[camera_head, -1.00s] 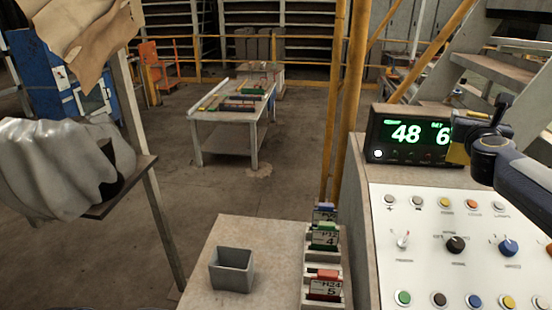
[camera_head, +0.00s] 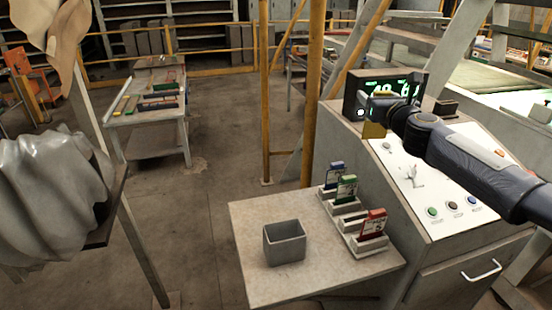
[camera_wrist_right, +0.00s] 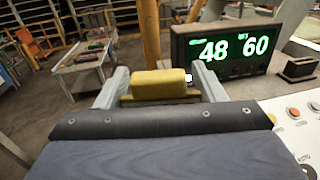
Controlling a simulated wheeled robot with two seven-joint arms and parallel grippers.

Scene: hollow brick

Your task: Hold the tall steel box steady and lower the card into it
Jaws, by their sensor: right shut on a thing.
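The grey steel box (camera_head: 285,245) stands upright and open-topped on the pale low table in the head view, with nothing gripping it. My right gripper (camera_head: 385,108) is shut on a yellow-topped card (camera_head: 375,130) and holds it up in front of the display, above and to the right of the box. In the right wrist view the card's yellow end (camera_wrist_right: 160,84) sits between the two grey fingers; the rest of the card is mostly hidden. My left gripper is not in view.
A white rack (camera_head: 365,248) on the table's right side holds blue, green and red cards, with an empty slot before the red one. The control console (camera_head: 420,185) and display (camera_head: 355,95) stand right. A yellow post (camera_head: 313,100) rises behind.

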